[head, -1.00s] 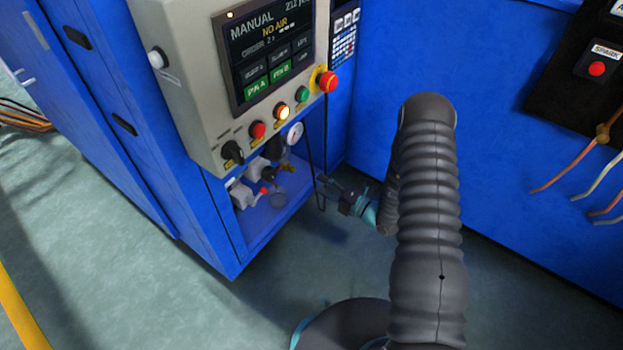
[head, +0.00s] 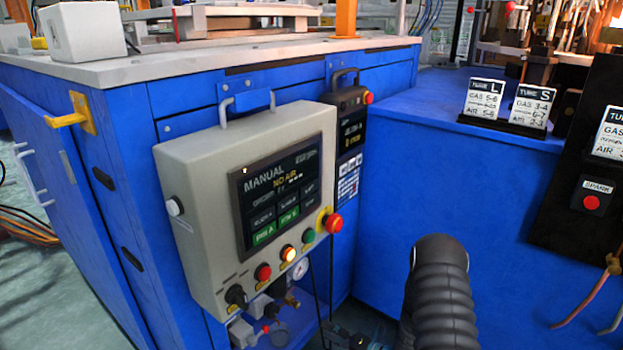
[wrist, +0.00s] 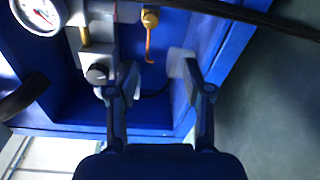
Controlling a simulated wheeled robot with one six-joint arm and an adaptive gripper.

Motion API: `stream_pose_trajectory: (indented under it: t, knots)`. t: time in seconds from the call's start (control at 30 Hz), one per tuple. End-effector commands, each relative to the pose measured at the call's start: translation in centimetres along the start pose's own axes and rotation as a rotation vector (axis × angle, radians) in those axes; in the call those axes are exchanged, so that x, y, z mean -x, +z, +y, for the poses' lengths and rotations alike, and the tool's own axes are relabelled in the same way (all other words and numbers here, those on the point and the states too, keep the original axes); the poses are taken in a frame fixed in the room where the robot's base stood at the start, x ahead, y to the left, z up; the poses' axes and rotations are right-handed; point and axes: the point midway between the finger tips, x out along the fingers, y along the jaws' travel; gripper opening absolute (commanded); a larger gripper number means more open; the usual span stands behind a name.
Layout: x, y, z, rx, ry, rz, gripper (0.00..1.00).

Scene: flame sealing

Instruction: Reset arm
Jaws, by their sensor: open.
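My arm (head: 440,300), in a dark ribbed sleeve, rises at the lower right of the head view. My gripper (wrist: 155,85) shows in the wrist view with its two dark fingers spread apart and nothing between them. In that view it faces the blue recess (wrist: 165,110) under the control box, which holds a pressure gauge (wrist: 38,12), grey fittings and a small orange-yellow valve part (wrist: 150,20). In the head view the gripper is at the bottom edge, mostly cut off.
The grey control box (head: 175,165) has a screen reading MANUAL and NO AIR, a lit button (head: 288,253) and a red emergency stop (head: 333,223). A blue cabinet (head: 390,200) stands to its right. A dark hose or cable (wrist: 260,15) crosses the top of the wrist view.

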Motion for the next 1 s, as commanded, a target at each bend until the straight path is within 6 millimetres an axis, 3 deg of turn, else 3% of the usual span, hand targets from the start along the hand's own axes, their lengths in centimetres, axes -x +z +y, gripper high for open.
stream_pose_trajectory:
  t: [0.17, 0.27, 0.4, 0.7, 1.0]
  knots:
    - [1.1, -6.3, -0.5, 0.229, -0.014, 0.245, 0.50]
    - [2.1, -8.8, 0.7, 0.379, 0.016, 0.383, 0.50]
    - [3.9, -11.3, 3.9, 0.628, 0.093, 0.584, 0.50]
    - [9.0, -13.6, 11.4, 1.188, 0.316, 0.975, 0.50]
    - [14.2, -13.1, 17.7, 1.667, 0.530, 1.306, 0.50]
